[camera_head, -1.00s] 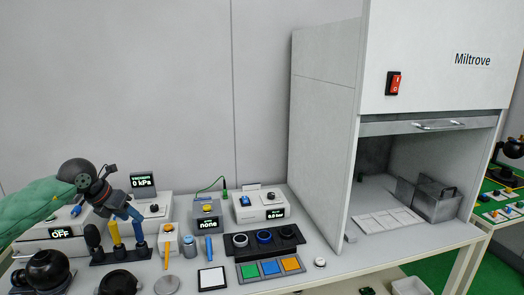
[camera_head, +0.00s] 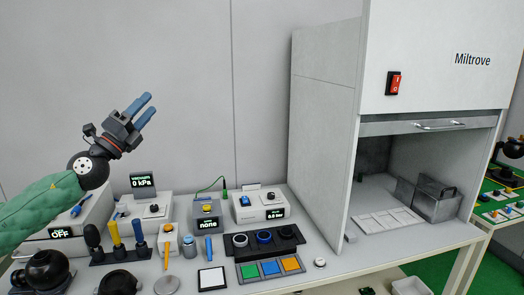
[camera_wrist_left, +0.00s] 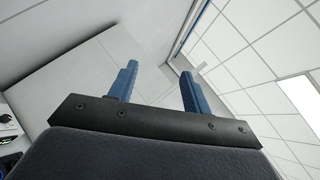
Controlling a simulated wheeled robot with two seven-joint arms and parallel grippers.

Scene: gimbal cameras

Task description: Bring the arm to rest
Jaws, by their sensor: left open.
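My left arm comes in from the left in a green sleeve. My left gripper (camera_head: 145,110) has blue fingers, is open and empty, and points up and to the right in front of the grey wall, above the table's instruments. In the left wrist view, its two fingers (camera_wrist_left: 157,85) stand apart with nothing between them, against wall panels and a tiled ceiling. My right gripper does not show in either view.
Below stand a vacuum box (camera_head: 142,182), a rack of coloured-handled tools (camera_head: 120,254) and several small devices. A black tray with rings (camera_head: 264,242) and coloured tiles (camera_head: 270,270) lie at the front. A large white hood (camera_head: 325,130) stands right. The air around the gripper is clear.

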